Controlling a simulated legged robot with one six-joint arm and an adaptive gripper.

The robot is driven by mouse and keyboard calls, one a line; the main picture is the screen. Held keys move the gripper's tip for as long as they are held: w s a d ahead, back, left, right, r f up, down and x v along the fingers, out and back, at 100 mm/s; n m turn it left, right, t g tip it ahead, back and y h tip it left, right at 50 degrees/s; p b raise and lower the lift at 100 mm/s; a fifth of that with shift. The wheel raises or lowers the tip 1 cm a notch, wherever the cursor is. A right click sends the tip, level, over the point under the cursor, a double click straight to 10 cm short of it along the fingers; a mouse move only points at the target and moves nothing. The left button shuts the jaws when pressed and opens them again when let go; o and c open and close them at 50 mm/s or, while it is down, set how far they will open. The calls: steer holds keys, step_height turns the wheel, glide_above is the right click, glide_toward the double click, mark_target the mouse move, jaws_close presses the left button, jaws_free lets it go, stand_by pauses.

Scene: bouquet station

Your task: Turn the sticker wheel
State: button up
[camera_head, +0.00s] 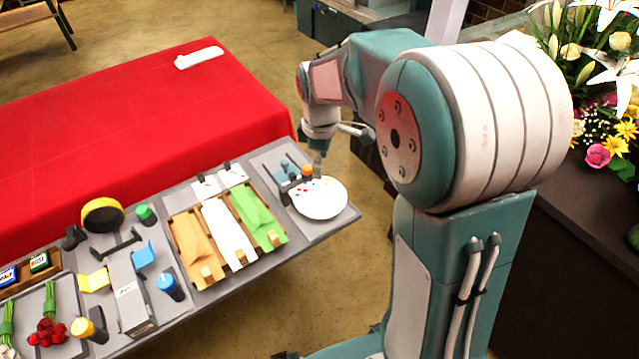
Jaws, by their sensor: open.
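The sticker wheel (322,204) is a white round disc with small coloured dots near its upper left edge. It lies at the right end of the grey table. My gripper (317,168) points down over the far edge of the wheel, next to an orange-topped item. The gripper is open and small in this view. I cannot tell whether its fingertips touch the wheel.
A dark post-like fixture (286,190) stands just left of the wheel. A wooden tray (208,284) with orange, white and green sheets lies further left. A blue-capped bottle (170,284), a yellow roll (102,215) and red flowers (47,333) crowd the left. The red-covered table (130,110) is mostly clear.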

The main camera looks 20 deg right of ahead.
mark_target(320, 187)
step_height(320, 187, down, 8)
steer(key=shift+a, duration=0.1)
jaws_close()
